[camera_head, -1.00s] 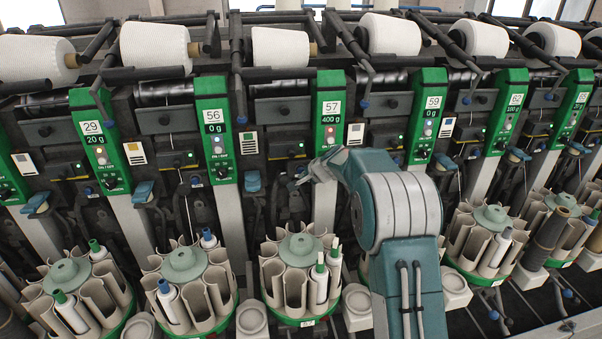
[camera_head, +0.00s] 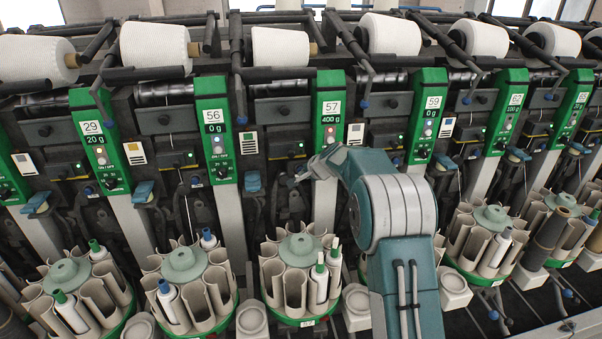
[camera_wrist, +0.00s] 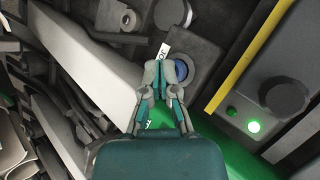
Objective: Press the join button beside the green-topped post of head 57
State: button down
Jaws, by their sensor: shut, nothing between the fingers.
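The green-topped post (camera_head: 329,100) marked 57 and 400 g stands in the middle of the head view. My gripper (camera_head: 298,178) is in front of this head, low and just left of the green part. In the wrist view, my gripper (camera_wrist: 166,78) has its fingertips together, with nothing held. A round blue-grey button (camera_wrist: 183,68) on a dark housing lies just beyond and right of the fingertips, which partly cover it. A white label (camera_wrist: 163,51) with partly hidden lettering is beside it. I cannot tell whether the fingers touch the button. The green part (camera_wrist: 212,142) also shows in the wrist view.
Head 56 (camera_head: 214,130) and head 59 (camera_head: 428,115) flank this one. A bobbin carousel (camera_head: 301,247) stands below.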

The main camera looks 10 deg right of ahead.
jog(key=shift+w, duration=0.25)
jog(key=shift+s, duration=0.1)
dwell(0.4)
jog(key=shift+s, duration=0.8)
jog(key=s, duration=0.5)
dwell(0.6)
